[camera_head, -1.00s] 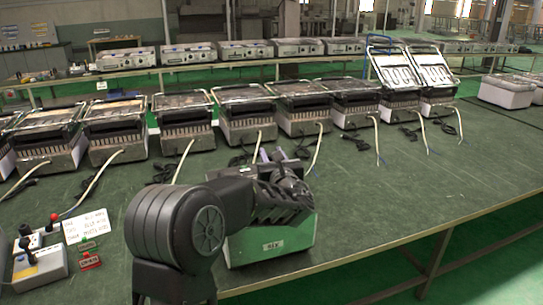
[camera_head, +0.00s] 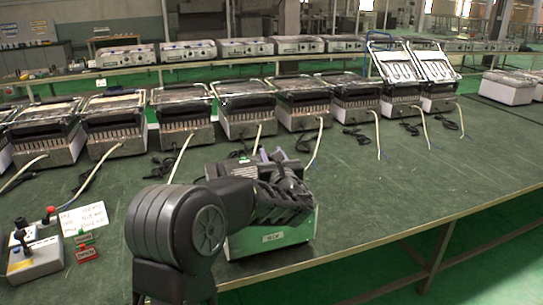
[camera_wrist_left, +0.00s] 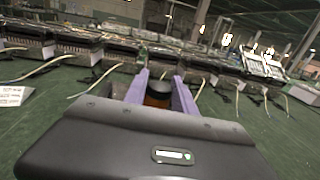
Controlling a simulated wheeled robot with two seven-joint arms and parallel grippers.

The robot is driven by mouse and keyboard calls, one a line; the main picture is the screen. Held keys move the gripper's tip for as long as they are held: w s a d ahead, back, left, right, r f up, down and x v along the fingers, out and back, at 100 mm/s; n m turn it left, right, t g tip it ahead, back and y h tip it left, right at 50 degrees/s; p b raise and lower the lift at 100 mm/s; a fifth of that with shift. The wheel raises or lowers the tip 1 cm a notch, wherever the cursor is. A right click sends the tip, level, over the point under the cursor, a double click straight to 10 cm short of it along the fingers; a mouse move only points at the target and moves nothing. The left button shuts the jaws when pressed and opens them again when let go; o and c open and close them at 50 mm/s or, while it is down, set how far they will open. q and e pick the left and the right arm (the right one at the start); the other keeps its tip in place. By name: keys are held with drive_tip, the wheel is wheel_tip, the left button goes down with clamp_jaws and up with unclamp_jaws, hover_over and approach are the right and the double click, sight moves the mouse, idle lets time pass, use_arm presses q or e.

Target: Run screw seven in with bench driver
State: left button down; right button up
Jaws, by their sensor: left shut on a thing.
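My left gripper (camera_head: 272,156) reaches over the bench from the lower middle of the head view. In the left wrist view its two purple fingers (camera_wrist_left: 159,90) close on a dark-capped object with an orange-brown body (camera_wrist_left: 158,94). I cannot tell whether that object is the bench driver. The gripper hides much of the box's top. Screw seven cannot be made out. My right gripper is not in view.
Several grill-like heating units (camera_head: 245,110) with pale cables stand in a row across the green bench (camera_head: 400,185). A control box with a joystick (camera_head: 35,255) and a written card (camera_head: 84,217) lie at the left.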

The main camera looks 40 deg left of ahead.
use_arm(q)
drive_tip(key=shift+r+b, duration=0.1)
drive_tip(key=shift+b, duration=0.2)
idle(0.5)
drive_tip(key=shift+f+b, duration=0.8)
drive_tip(key=shift+b, duration=0.1)
idle(1.4)
drive_tip(key=shift+r, duration=0.15)
drive_tip(key=shift+r+p, duration=1.7)
drive_tip(key=shift+r, duration=0.75)
